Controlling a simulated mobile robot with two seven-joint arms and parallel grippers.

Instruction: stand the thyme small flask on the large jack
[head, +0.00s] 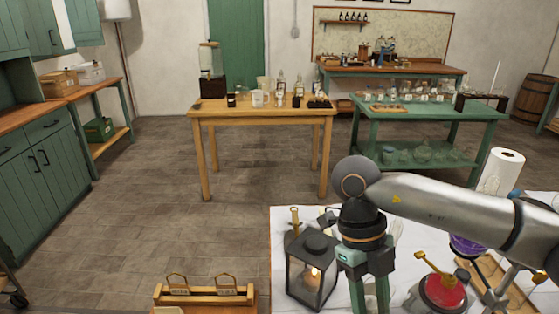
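My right gripper (369,296) comes in from the right and points down over the white-topped table (281,232). Its two green fingers show with a gap between them, but the tips are cut off by the bottom edge, so I cannot tell whether anything is between them. My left gripper is not in view. I cannot make out the thyme small flask or the large jack for certain. A round flask with purple contents (467,245) stands at the right, partly hidden by my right arm.
A black lantern (311,270) stands close left of my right gripper. A red round object (443,291) with a yellow handle is close right. A paper towel roll (501,171) stands further right. A wooden rack (203,293) is at bottom left. Open floor lies beyond, before a wooden table (262,113).

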